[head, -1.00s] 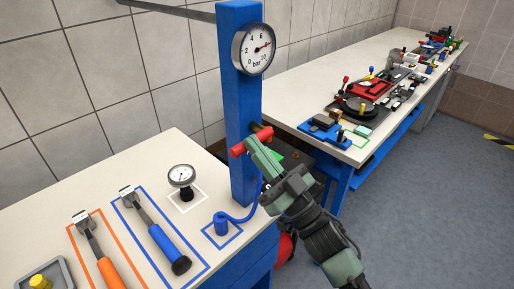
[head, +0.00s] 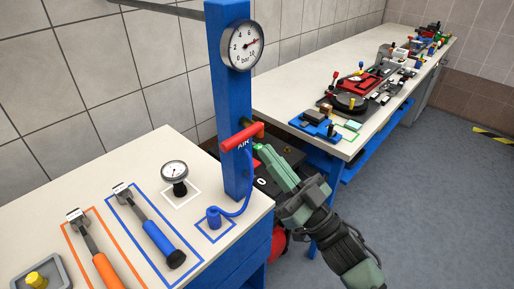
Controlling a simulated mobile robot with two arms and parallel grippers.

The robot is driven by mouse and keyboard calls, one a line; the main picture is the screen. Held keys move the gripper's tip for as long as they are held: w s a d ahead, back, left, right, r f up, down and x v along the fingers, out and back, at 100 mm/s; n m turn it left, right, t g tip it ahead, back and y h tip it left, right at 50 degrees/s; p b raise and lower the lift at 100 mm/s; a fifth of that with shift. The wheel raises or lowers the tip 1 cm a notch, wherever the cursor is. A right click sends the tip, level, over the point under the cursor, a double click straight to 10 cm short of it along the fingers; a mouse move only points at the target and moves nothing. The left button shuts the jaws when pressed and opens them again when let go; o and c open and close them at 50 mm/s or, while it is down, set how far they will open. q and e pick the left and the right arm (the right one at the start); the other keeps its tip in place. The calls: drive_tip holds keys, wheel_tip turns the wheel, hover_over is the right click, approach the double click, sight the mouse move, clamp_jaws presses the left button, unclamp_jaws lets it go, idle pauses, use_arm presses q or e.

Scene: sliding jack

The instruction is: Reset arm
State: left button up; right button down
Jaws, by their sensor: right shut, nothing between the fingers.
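My right gripper (head: 260,149) is shut and empty, just below and to the right of the red valve handle (head: 242,137) marked AIR. A small gap seems to lie between the fingertips and the handle. The handle sits on the blue post (head: 231,101), roughly level with its right end slightly raised. The pressure gauge (head: 241,46) at the top of the post has its needle pointing to the upper right. A blue hose (head: 246,193) runs from the post to a blue fitting (head: 213,217) on the bench. My left gripper is not in view.
The near bench (head: 75,205) holds an orange-handled tool (head: 105,270), a blue-handled tool (head: 158,238), a small gauge (head: 174,172) and a grey tray (head: 40,272). A long bench (head: 290,85) with many parts stands behind. Open floor (head: 420,200) lies at the right.

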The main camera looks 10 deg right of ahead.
drive_tip(key=s+d+f+m+g+h, duration=0.25)
drive_tip(key=f+h, duration=0.25)
drive_tip(key=f, duration=0.3)
drive_tip(key=s+d+f+m+g+h, duration=0.1)
drive_tip(key=d+f+m+g+h, duration=0.1)
drive_tip(key=d+f+h, duration=0.4)
drive_tip(key=s+d+f+m+g+h, duration=0.1)
drive_tip(key=f+m+g+h, duration=0.15)
drive_tip(key=f, duration=0.65)
drive_tip(key=s+d+f+g+h, duration=0.1)
drive_tip(key=s+f+g, duration=0.4)
drive_tip(key=s, duration=0.4)
drive_tip(key=s+f+g+h, duration=0.1)
drive_tip(key=s+f+g, duration=0.35)
drive_tip(key=s, duration=0.55)
wheel_tip(320, 180, down, 26)
drive_tip(key=n, duration=0.1)
drive_tip(key=s+d+f+g, duration=0.2)
drive_tip(key=s+d+f, duration=0.1)
drive_tip(key=s+f, duration=1.4)
drive_tip(key=shift+s+b, duration=0.3)
